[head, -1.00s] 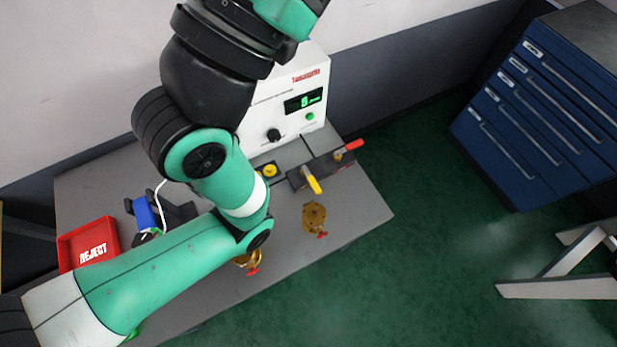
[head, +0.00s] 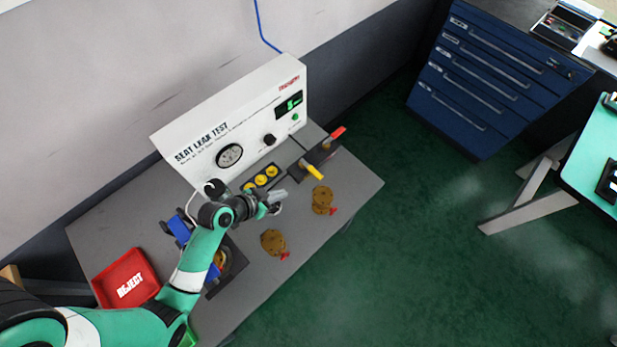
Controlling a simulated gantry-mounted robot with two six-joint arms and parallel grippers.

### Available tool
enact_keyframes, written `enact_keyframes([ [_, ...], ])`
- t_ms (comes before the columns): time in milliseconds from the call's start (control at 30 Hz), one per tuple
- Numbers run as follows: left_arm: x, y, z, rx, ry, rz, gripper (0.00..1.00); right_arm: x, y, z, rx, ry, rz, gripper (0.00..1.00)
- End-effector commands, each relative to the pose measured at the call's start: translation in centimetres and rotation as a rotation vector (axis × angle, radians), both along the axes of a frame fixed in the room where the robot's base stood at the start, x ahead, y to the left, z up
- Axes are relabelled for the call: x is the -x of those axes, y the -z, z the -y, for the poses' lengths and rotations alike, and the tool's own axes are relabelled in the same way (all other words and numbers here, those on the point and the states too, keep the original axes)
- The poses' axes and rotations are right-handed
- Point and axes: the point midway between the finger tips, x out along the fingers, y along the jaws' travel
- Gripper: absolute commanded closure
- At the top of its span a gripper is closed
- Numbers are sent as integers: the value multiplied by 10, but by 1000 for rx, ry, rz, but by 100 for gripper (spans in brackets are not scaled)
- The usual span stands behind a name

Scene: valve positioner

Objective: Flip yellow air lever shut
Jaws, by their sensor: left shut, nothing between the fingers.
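The yellow lever (head: 313,171) sits on a dark block (head: 322,157) at the right end of the bench, in front of the white seat leak test panel (head: 225,128). A red lever (head: 338,133) is on the same block, farther back. My left gripper (head: 281,197) is shut and empty, a little to the left of the yellow lever and apart from it. Its fingertips point right.
Brass valves with red handles stand on the grey bench (head: 345,190), one (head: 322,199) just front-right of my gripper, another (head: 273,242) nearer. A red REJECT tray (head: 122,277) is at left. Yellow caps (head: 266,176) sit behind my gripper. A blue cabinet (head: 480,85) stands apart at right.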

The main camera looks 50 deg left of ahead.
Motion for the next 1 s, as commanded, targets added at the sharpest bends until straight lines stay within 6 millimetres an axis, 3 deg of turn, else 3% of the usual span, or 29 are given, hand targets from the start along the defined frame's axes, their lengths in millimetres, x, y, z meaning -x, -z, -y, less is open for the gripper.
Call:
enact_keyframes([
  [300,-2,-1,-2,-3,-4,5,100,0,1,0,0,0,0,50],
  [467,-12,10,-2,-2,-2,6,100,0,11,0,0,0,0,50],
  [900,-79,70,-1,-3,-1,5,100,0,44,0,0,0,0,50],
  [1000,-98,65,-1,-5,-1,8,100,0,43,0,0,0,0,50],
])
